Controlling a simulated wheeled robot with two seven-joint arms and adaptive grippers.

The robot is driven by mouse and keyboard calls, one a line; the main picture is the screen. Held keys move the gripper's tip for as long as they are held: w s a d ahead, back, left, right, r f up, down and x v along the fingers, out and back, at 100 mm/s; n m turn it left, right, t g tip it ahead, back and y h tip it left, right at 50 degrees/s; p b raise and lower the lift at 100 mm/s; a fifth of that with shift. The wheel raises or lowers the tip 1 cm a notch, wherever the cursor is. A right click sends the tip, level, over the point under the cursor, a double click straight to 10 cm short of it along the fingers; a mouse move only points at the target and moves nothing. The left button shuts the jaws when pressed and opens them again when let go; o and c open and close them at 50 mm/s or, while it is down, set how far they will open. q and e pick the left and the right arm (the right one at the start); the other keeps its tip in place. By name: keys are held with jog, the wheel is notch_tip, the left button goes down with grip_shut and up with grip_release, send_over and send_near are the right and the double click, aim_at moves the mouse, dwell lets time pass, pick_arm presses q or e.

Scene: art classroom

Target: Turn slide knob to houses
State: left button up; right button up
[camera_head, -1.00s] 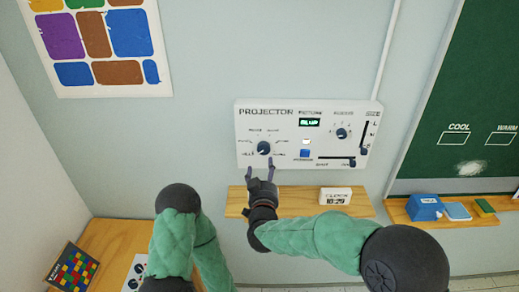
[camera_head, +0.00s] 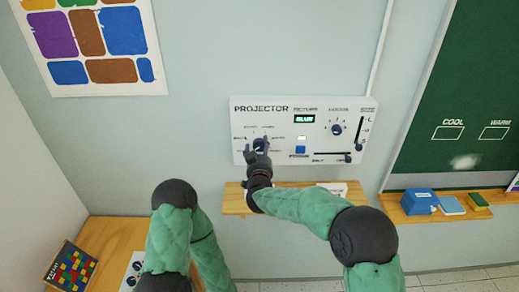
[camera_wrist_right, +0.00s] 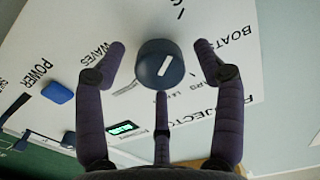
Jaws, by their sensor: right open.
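The slide knob (camera_head: 260,144) is a round dark dial at the left of the white projector panel (camera_head: 350,108). My right gripper (camera_head: 257,147) is at this knob, its open fingers partly covering it in the head view. In the right wrist view the knob (camera_wrist_right: 160,66) sits between two spread side fingers, with a third finger below it. A visible gap lies between the side fingers and the knob. Its white pointer mark is slanted. The labels WAVES (camera_wrist_right: 107,54) and BOATS (camera_wrist_right: 233,40) show beside it; I cannot read a houses label. My left gripper is out of view.
The panel also has a second dial (camera_head: 336,129), a blue button (camera_head: 300,150), a green-lit display (camera_head: 304,118) and sliders. A chalkboard (camera_head: 480,90) is at right.

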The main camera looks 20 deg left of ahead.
jog(key=shift+c, duration=0.3)
jog(key=c, duration=1.1)
